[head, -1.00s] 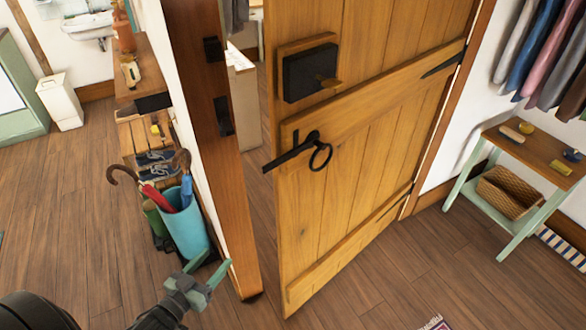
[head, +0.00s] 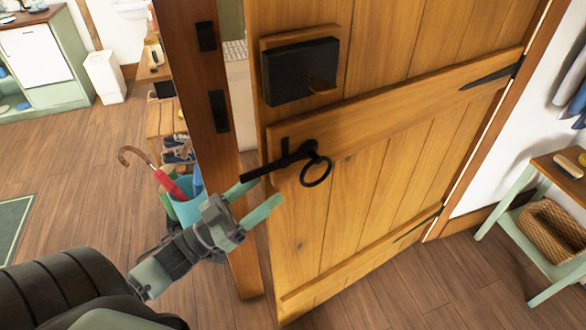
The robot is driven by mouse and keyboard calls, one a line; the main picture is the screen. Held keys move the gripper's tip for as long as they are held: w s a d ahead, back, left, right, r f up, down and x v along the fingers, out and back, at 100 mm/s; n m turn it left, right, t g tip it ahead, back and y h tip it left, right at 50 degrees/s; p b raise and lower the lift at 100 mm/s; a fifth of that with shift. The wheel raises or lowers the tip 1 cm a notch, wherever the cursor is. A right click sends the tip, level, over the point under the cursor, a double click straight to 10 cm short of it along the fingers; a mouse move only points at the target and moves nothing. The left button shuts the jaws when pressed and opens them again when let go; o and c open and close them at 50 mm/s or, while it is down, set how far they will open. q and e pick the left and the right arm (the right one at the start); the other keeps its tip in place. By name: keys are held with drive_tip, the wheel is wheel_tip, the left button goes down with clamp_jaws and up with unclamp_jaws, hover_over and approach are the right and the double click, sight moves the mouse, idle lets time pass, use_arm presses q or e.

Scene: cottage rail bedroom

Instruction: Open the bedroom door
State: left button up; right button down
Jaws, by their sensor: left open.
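The wooden plank bedroom door (head: 372,195) stands ajar, with a gap between its left edge and the frame post (head: 213,130). It carries a black lever latch with a ring (head: 290,163) and, above it, a black lock box (head: 299,72). My left gripper (head: 256,199) is open and empty at the door's left edge, just below the latch lever. One finger lies close to the lever's left end; I cannot tell whether it touches. The other finger is lower, in front of the door's edge. My right gripper is not in view.
A blue umbrella bin (head: 186,210) stands left of the post, partly behind my left arm. A small shelf table (head: 542,170) with a wicker basket (head: 551,232) stands at the right by the wall. Wooden floor is clear in front of the door.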

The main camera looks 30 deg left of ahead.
sight(285, 174)
use_arm(q)
drive_tip(key=x, duration=0.3)
drive_tip(key=shift+s+r+p, duration=0.1)
drive_tip(key=shift+r+p, duration=0.05)
drive_tip(key=shift+p, duration=0.15)
drive_tip(key=shift+x, duration=1.1)
drive_tip(key=shift+w+d, duration=0.1)
drive_tip(key=shift+w, duration=0.3)
drive_tip(key=c, duration=1.2)
clamp_jaws()
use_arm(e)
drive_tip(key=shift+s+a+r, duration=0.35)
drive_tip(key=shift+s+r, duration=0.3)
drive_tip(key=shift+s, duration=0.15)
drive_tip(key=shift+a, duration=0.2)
